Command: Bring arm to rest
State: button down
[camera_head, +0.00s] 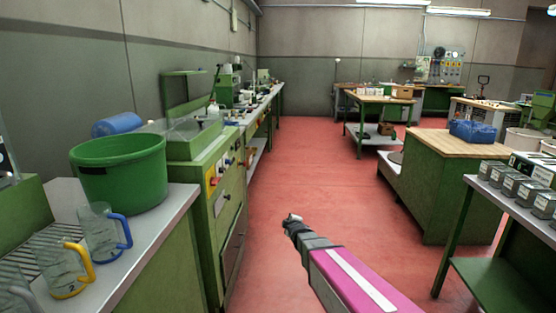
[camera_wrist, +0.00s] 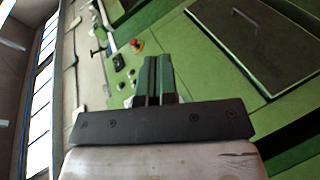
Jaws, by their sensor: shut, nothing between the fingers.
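My gripper (camera_head: 292,219) is at the end of my magenta and grey arm, low in the middle of the head view, over the red floor. It is clear of the benches on both sides. In the wrist view my gripper (camera_wrist: 153,62) shows its two fingers close together with nothing between them, so it is shut and empty. Behind the fingers in that view is a green cabinet front (camera_wrist: 215,70) with a red knob (camera_wrist: 137,46). No cork stoppers can be made out in either view.
A left bench holds a green tub (camera_head: 122,180) and jugs with a blue handle (camera_head: 105,232) and a yellow handle (camera_head: 66,268). A green cabinet (camera_head: 222,195) stands behind it. On the right are a wood-topped bench (camera_head: 450,143) and metal boxes (camera_head: 520,187). The red aisle (camera_head: 320,160) is free.

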jog(key=s+d+f+m+g+h, duration=0.1)
jog(key=s+d+m+g, duration=0.3)
jog(key=s, duration=0.5)
jog(key=s+d+f+m+g, duration=0.1)
jog(key=s+d+m+g, duration=0.4)
jog(key=s, duration=0.5)
jog(key=s+d+f+m+g+h, duration=0.1)
jog(key=s+d+m+g, duration=0.3)
jog(key=s+m, duration=0.3)
jog(key=shift+s+d+f+g+h, duration=0.25)
jog(key=shift+s+g, duration=0.45)
jog(key=shift+s, duration=0.55)
